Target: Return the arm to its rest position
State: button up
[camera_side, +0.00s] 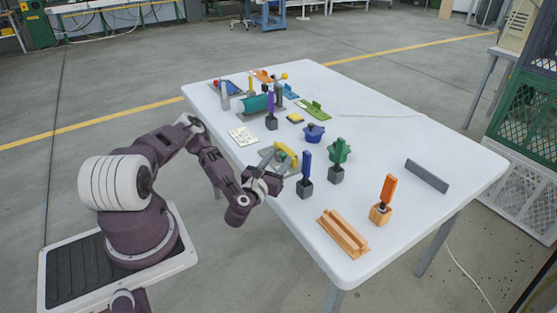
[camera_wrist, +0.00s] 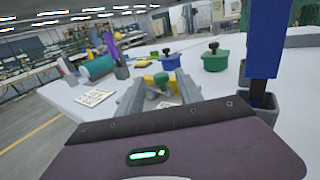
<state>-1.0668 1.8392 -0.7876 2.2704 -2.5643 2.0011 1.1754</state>
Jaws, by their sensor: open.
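My arm reaches from its base at the left to the near left edge of the white table (camera_side: 400,140). My gripper (camera_side: 278,155) is low at that edge, its fingers pointing over the tabletop. In the wrist view my gripper (camera_wrist: 160,88) has its two grey fingers spread apart. A yellow piece with a green knob (camera_wrist: 160,82) shows beyond and between the fingers. In the side view the yellow piece (camera_side: 287,150) appears at the fingertips. I cannot tell whether a finger touches it.
A blue-handled tool in a dark holder (camera_side: 305,168) stands close to my gripper; it fills the right of the wrist view (camera_wrist: 262,40). Green (camera_side: 339,150) and blue (camera_side: 313,132) pots, an orange-handled tool (camera_side: 387,190) and a wooden rail (camera_side: 343,233) are nearby. Floor left of the table is clear.

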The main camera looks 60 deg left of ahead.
jog(key=shift+s+d+r, duration=0.1)
jog(key=shift+s+d, duration=0.05)
jog(key=shift+s, duration=0.1)
